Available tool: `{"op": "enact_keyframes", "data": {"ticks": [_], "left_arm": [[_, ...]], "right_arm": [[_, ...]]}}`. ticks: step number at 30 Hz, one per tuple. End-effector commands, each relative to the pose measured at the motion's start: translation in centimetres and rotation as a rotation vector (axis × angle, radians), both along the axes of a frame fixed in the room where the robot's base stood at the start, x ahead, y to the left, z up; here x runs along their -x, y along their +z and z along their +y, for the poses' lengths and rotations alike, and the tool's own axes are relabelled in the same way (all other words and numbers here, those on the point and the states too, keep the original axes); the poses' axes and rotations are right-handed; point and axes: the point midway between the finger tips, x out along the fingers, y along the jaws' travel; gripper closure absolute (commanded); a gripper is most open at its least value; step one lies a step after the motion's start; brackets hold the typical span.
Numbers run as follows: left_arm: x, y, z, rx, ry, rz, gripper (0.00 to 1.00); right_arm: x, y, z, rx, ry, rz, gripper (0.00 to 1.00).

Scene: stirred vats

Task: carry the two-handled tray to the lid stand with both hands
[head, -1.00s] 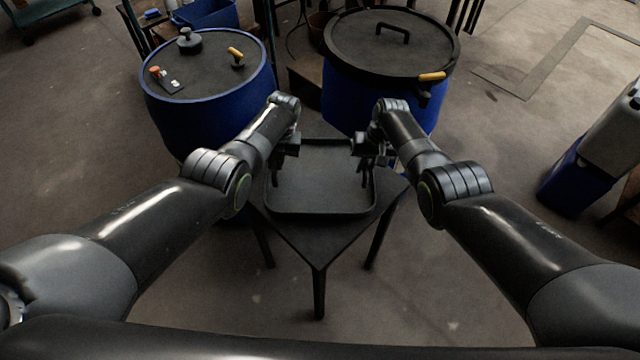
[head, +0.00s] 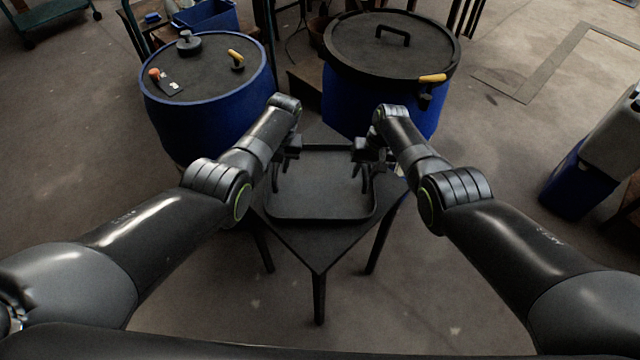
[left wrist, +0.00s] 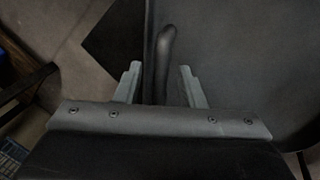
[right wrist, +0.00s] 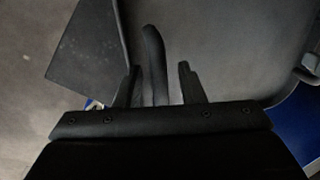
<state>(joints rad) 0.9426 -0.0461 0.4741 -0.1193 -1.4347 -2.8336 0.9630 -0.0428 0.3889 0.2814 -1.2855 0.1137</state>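The dark tray (head: 322,188) lies flat on a small dark table (head: 318,250) in the middle of the head view. I cannot tell if this table is the lid stand. My left gripper (head: 278,182) is at the tray's left side. In the left wrist view its open fingers stand on both sides of a dark handle (left wrist: 163,55), with gaps. My right gripper (head: 365,182) is at the tray's right side. In the right wrist view its open fingers stand around the other handle (right wrist: 153,50), also with gaps. The tray looks empty.
A blue vat (head: 205,115) with knobs on its lid stands behind left. Another blue vat (head: 350,100) with a black handled lid stands behind right, close to the table. A blue and grey container (head: 570,185) stands at the far right. Floor in front is clear.

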Motion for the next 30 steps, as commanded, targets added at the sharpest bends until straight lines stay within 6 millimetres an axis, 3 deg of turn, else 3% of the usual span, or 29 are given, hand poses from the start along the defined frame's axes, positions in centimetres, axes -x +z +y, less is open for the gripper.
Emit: {"op": "enact_keyframes", "data": {"ticks": [4,18,30], "left_arm": [[0.0,1.4,-0.3,0.002,0.0,-0.003,0.64],[-0.1,9.4,-1.9,0.001,-0.001,-0.003,0.64],[0.0,10.7,-2.1,0.0,0.0,0.001,0.64]], "right_arm": [[0.0,0.0,0.0,0.0,0.0,0.0,0.64],[0.0,0.0,0.0,0.0,0.0,0.0,0.64],[-0.1,1.0,-0.2,-0.002,0.0,-0.002,0.64]]}}
